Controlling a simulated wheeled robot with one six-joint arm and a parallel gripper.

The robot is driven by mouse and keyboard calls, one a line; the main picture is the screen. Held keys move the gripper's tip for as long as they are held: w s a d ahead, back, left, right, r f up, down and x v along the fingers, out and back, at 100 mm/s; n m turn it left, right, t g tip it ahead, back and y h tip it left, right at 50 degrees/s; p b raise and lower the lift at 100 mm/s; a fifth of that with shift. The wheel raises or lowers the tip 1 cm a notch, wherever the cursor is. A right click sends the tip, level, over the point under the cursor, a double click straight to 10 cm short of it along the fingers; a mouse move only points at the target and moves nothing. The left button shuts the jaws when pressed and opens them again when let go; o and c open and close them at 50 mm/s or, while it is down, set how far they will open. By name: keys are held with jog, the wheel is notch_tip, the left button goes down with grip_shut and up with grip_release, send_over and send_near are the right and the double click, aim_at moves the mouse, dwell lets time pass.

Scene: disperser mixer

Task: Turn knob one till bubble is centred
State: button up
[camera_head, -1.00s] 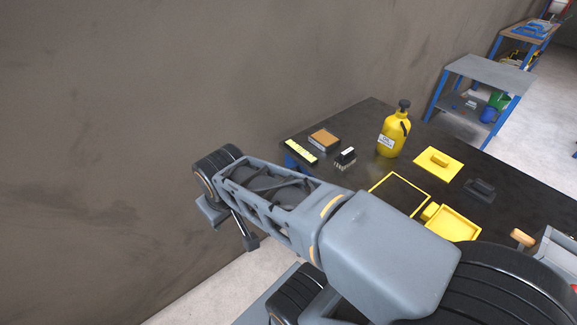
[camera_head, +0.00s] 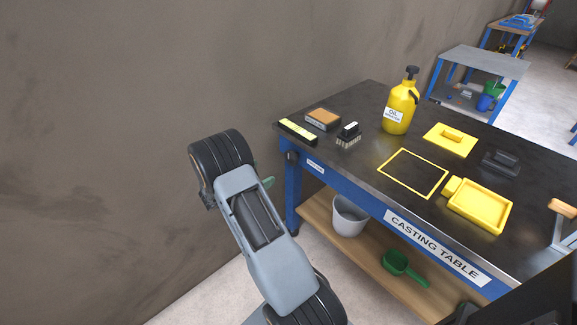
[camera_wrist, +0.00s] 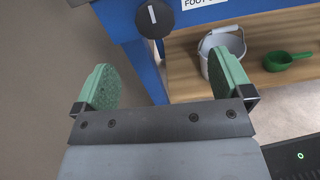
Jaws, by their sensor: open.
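A round black knob with a white pointer line (camera_wrist: 155,18) sits on the blue table frame at the top of the wrist view. In the head view, a small dark knob (camera_head: 291,156) shows at the table's near left corner. A yellow bar that looks like the level (camera_head: 298,131) lies on the tabletop above that corner; its bubble is too small to make out. My gripper (camera_wrist: 164,82) is open and empty, its green-padded fingers wide apart. The knob is ahead of the fingers, between their lines, and apart from them. In the head view my wrist mostly hides the gripper.
The casting table (camera_head: 352,186) carries a brush (camera_head: 348,135), a yellow oil bottle (camera_head: 400,108) and yellow trays. A white bucket (camera_head: 349,216) and green scoop (camera_head: 403,266) stand on its lower shelf. A bare wall (camera_head: 90,140) rises at the left.

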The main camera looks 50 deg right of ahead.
aim_at(289, 158)
jog(key=shift+n+t+h, duration=0.3)
jog(key=shift+n, duration=0.2)
jog(key=d, duration=0.4)
jog(key=d+f, duration=0.1)
jog(key=d, duration=0.4)
jog(key=d+b, duration=0.1)
jog(key=d, duration=0.4)
jog(key=shift+s+f, duration=0.2)
jog(key=shift+f, duration=0.1)
jog(key=c, duration=0.9)
